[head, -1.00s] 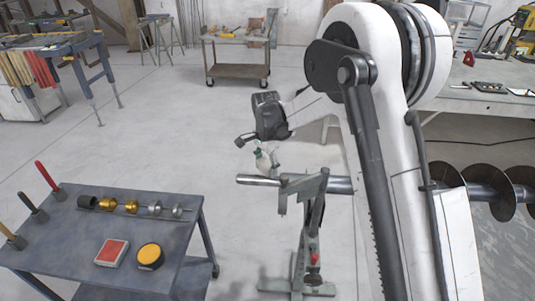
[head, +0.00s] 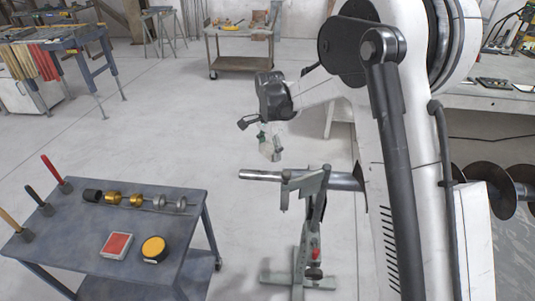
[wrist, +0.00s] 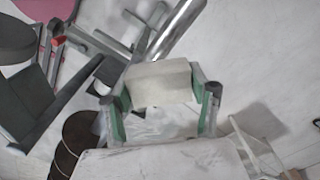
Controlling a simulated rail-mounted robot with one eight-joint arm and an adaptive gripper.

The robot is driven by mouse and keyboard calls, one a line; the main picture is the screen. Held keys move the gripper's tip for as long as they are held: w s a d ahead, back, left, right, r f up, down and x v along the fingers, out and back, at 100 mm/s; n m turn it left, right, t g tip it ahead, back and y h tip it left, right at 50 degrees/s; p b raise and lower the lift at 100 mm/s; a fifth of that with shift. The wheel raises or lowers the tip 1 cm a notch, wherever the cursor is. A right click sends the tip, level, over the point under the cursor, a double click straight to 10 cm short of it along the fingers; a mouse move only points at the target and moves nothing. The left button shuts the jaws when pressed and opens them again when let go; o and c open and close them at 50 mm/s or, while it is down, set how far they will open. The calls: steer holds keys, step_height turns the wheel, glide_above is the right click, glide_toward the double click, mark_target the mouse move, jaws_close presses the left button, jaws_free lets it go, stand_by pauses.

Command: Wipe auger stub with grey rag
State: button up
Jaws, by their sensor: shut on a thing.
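The auger stub (head: 262,175) is a bare metal shaft end pointing left past the stand's clamp. It also shows at the top of the wrist view (wrist: 182,30). My gripper (head: 268,146) is above the stub, pointing down. In the wrist view its green-padded fingers (wrist: 160,98) are shut on the grey rag (wrist: 158,83), which looks like a pale folded block. The rag (head: 272,154) is small in the head view and appears just above the stub with a narrow gap. Contact cannot be seen in the wrist view.
A green-grey stand (head: 308,225) supports the shaft, with its clamp close to the stub. A dark cart (head: 75,240) at left holds brushes, metal fittings, a red-topped pad and a yellow tin. Auger flights (head: 485,185) are at right. Floor left of the stub is clear.

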steer(key=b, duration=0.3)
steer(key=shift+f+b, duration=0.35)
steer(key=shift+b, duration=0.05)
